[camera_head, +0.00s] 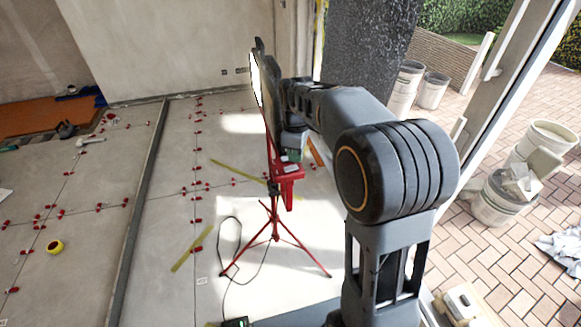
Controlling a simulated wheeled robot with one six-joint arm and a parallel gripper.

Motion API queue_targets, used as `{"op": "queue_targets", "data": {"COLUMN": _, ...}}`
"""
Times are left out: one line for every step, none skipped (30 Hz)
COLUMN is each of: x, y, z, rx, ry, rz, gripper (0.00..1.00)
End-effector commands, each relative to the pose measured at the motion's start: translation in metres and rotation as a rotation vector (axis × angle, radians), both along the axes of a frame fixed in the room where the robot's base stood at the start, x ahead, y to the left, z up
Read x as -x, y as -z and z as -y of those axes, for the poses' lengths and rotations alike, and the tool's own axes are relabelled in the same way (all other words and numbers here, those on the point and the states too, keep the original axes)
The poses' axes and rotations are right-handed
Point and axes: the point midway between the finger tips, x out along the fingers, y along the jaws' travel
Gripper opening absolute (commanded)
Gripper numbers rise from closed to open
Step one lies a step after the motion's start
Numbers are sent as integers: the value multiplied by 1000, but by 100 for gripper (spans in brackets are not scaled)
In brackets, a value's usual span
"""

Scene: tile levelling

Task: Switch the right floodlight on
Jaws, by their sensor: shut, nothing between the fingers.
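A red tripod stand (274,222) stands on the tiled floor in the middle of the view. A dark floodlight head (268,88) is at its top, seen nearly edge-on, with a bright white strip on its left edge. I cannot clearly separate a left and a right lamp, and my arm covers part of them. A red box-like part (287,174) sits on the stand below the heads. My gripper (291,158) is small, shut and empty, close above the red part. I cannot tell whether it touches. No switch can be made out.
A black cable (236,255) runs on the floor by the tripod's left leg. Red levelling clips (196,190) dot the tile joints. White buckets (405,85) stand outside at the right.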

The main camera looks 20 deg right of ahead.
Motion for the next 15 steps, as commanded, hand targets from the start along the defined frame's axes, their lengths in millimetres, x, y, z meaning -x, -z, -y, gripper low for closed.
{"op": "queue_targets", "data": {"x": 0, "y": 0, "z": 0, "rx": 0, "ry": 0, "rz": 0, "gripper": 0}}
{"op": "queue_targets", "data": {"x": 0, "y": 0, "z": 0, "rx": 0, "ry": 0, "rz": 0, "gripper": 0}}
{"op": "queue_targets", "data": {"x": 0, "y": 0, "z": 0, "rx": 0, "ry": 0, "rz": 0, "gripper": 0}}
{"op": "queue_targets", "data": {"x": 0, "y": 0, "z": 0, "rx": 0, "ry": 0, "rz": 0, "gripper": 0}}
{"op": "queue_targets", "data": {"x": 0, "y": 0, "z": 0, "rx": 0, "ry": 0, "rz": 0, "gripper": 0}}
{"op": "queue_targets", "data": {"x": 0, "y": 0, "z": 0, "rx": 0, "ry": 0, "rz": 0, "gripper": 0}}
{"op": "queue_targets", "data": {"x": 0, "y": 0, "z": 0, "rx": 0, "ry": 0, "rz": 0, "gripper": 0}}
{"op": "queue_targets", "data": {"x": 0, "y": 1, "z": 0, "rx": 0, "ry": 0, "rz": 0, "gripper": 0}}
{"op": "queue_targets", "data": {"x": 0, "y": 1, "z": 0, "rx": 0, "ry": 0, "rz": 0, "gripper": 0}}
{"op": "queue_targets", "data": {"x": 0, "y": 2, "z": 0, "rx": 0, "ry": 0, "rz": 0, "gripper": 0}}
{"op": "queue_targets", "data": {"x": 0, "y": 2, "z": 0, "rx": 0, "ry": 0, "rz": 0, "gripper": 0}}
{"op": "queue_targets", "data": {"x": 0, "y": 3, "z": 0, "rx": 0, "ry": 0, "rz": 0, "gripper": 0}}
{"op": "queue_targets", "data": {"x": 0, "y": 3, "z": 0, "rx": 0, "ry": 0, "rz": 0, "gripper": 0}}
{"op": "queue_targets", "data": {"x": 0, "y": 4, "z": 0, "rx": 0, "ry": 0, "rz": 0, "gripper": 0}}
{"op": "queue_targets", "data": {"x": 0, "y": 4, "z": 0, "rx": 0, "ry": 0, "rz": 0, "gripper": 0}}
